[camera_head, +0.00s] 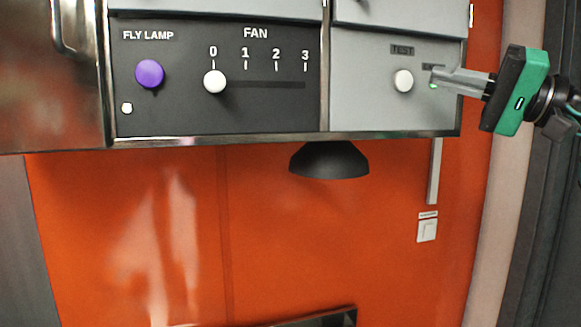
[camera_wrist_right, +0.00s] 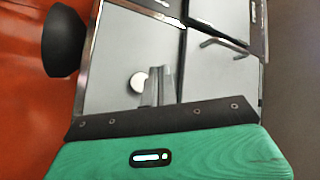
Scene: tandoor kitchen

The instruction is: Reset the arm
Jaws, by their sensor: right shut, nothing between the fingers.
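My right gripper (camera_head: 436,80) comes in from the right in the head view. Its grey fingers are shut and empty. The fingertips are at the grey panel (camera_head: 362,90), just right of the white TEST button (camera_head: 403,80) and over a small green light (camera_head: 433,86). I cannot tell whether they touch the panel. In the right wrist view the shut fingers (camera_wrist_right: 160,75) reach up beside the white button (camera_wrist_right: 138,82). My left gripper is not in view.
Left of the grey panel is a dark panel (camera_head: 180,110) with a purple FLY LAMP button (camera_head: 149,74) and a white FAN slider knob (camera_head: 214,82) at 0. A black lamp shade (camera_head: 329,160) hangs below. A white wall switch (camera_head: 427,230) sits on the orange wall (camera_head: 300,240).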

